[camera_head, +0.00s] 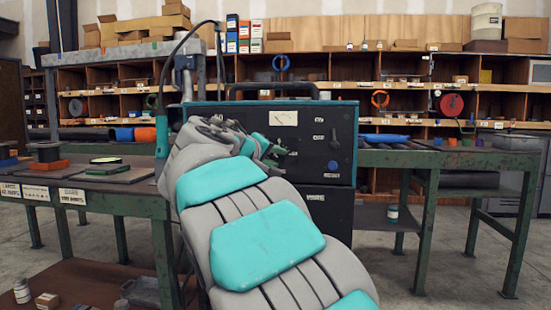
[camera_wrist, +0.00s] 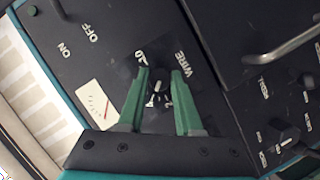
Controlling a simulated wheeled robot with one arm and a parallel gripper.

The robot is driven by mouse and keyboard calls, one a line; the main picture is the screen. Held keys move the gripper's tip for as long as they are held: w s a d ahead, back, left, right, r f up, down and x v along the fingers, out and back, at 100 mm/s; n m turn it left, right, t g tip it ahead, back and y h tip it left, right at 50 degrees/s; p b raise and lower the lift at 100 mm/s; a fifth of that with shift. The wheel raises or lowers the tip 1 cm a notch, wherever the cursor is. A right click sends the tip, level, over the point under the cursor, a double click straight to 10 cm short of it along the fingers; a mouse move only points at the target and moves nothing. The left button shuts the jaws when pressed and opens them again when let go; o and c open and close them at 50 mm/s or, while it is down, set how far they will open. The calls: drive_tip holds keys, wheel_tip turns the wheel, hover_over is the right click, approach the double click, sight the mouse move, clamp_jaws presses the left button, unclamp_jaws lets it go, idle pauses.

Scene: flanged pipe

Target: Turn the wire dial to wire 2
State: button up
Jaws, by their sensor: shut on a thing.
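In the wrist view the wire dial (camera_wrist: 158,88) is a small dark knob with a pale mark, on the black panel beside the printed word WIRE. The two green fingers of my gripper (camera_wrist: 159,93) stand on either side of the knob and are shut on it. The mark's exact setting and the number by it are too small to read surely. In the head view my gripper (camera_head: 268,150) is at the left part of the machine's black front panel (camera_head: 318,115), and the wire dial is hidden behind my arm.
The panel carries a white meter (camera_wrist: 97,103). ON and OFF labels with a green part (camera_wrist: 32,10) lie at the upper left in the wrist view. A second knob (camera_wrist: 288,137) and a grey handle (camera_wrist: 290,40) are to the right. Green tables (camera_head: 430,160) flank the machine.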

clamp_jaws()
drive_tip(key=shift+d, duration=0.1)
drive_tip(key=shift+r+n+h+p, duration=0.1)
drive_tip(key=shift+n+h+p, duration=0.4)
drive_tip(key=shift+n+p, duration=0.45)
drive_tip(key=shift+f+n+t+h+p, duration=0.15)
drive_tip(key=shift+n+t+h+p, duration=0.25)
drive_tip(key=shift+n, duration=0.8)
drive_tip(key=shift+f+n+t+h+p, duration=0.1)
drive_tip(key=shift+n+t+h+p, duration=0.35)
drive_tip(key=shift+n, duration=0.7)
drive_tip(key=o, duration=0.8)
unclamp_jaws()
drive_tip(key=shift+o, duration=0.2)
